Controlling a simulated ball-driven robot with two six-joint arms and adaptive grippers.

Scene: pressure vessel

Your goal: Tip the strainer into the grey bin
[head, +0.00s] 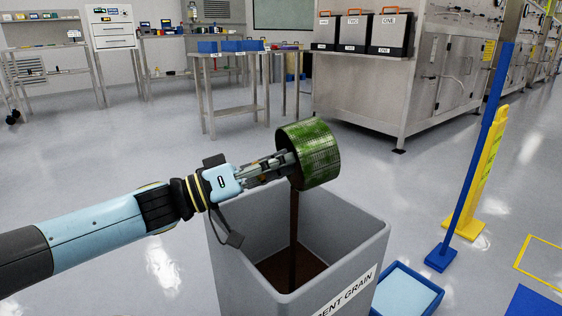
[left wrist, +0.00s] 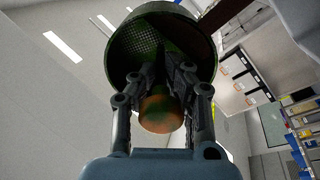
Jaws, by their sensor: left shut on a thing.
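The strainer (head: 322,152) is a green, mottled mesh drum tipped on its side above the grey bin (head: 335,235). My left gripper (head: 287,164) is shut on the strainer at its left side. A brown column (head: 294,235) runs straight down from the strainer into the bin, where brown matter (head: 285,268) covers the floor. The bin's label is partly cut off and reads "...ENT GRAIN". In the left wrist view the strainer (left wrist: 187,28) shows its dark rim and mesh beyond my fingers. A round orange-brown part (left wrist: 160,112) shows between them. My right gripper is not in view.
A blue-edged tray (head: 408,292) lies on the floor right of the bin. A blue post (head: 470,170) and a yellow sign (head: 487,175) stand farther right. A steel table with blue boxes (head: 230,46) and a large steel cabinet (head: 430,80) stand behind. Open floor lies between.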

